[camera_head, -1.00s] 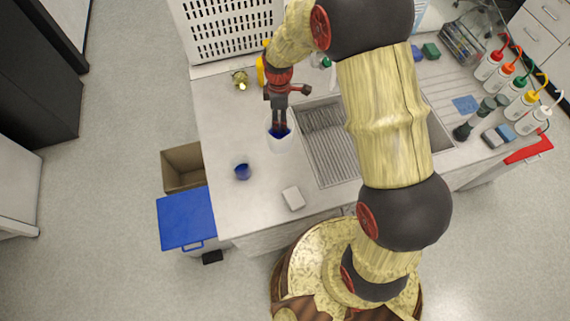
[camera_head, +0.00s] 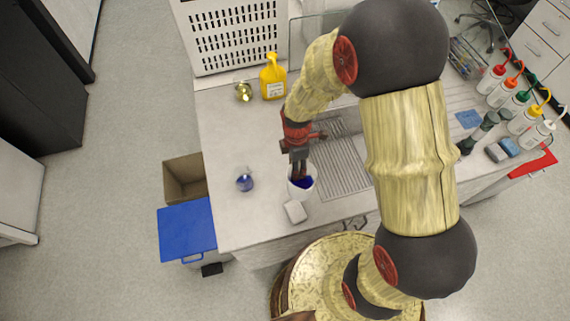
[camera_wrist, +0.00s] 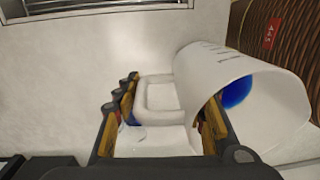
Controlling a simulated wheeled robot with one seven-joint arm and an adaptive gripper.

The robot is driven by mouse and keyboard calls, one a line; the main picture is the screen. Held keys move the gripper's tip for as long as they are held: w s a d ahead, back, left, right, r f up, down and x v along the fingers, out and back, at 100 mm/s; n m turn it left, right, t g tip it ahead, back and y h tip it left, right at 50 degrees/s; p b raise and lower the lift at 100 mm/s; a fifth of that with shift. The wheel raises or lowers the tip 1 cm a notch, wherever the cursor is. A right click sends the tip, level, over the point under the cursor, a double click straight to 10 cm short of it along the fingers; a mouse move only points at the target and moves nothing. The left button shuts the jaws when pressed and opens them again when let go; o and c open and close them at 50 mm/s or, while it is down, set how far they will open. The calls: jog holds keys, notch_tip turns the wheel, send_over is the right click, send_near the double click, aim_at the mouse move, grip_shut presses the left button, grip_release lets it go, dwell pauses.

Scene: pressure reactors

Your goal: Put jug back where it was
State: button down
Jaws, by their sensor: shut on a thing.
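The jug (camera_head: 307,190) is white and open-topped with blue inside. It is over the counter's left part, beside the sink's left edge. I cannot tell whether the jug's base touches the counter.
A white block (camera_head: 295,212) lies right by the jug. A small flask with blue liquid (camera_head: 244,182) stands to the left. A yellow bottle (camera_head: 273,82) and a brass item (camera_head: 243,92) stand behind. The sink (camera_head: 343,165) is to the right.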

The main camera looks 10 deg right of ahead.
jog(key=w+f, duration=0.2)
jog(key=w, duration=0.2)
jog(key=w+a+f, duration=0.1)
jog(key=w+f, duration=0.5)
jog(key=w, duration=0.1)
jog(key=shift+w+a+f+p, duration=0.25)
jog(key=shift+w+p, duration=0.05)
jog(key=shift+w, duration=0.05)
jog(key=shift+w+f, duration=0.35)
jog(key=shift+f, duration=1.55)
jog(key=shift+f, duration=0.2)
jog(key=c, duration=1.1)
grip_release()
jog(key=shift+o, duration=0.2)
jog(key=shift+r, duration=0.1)
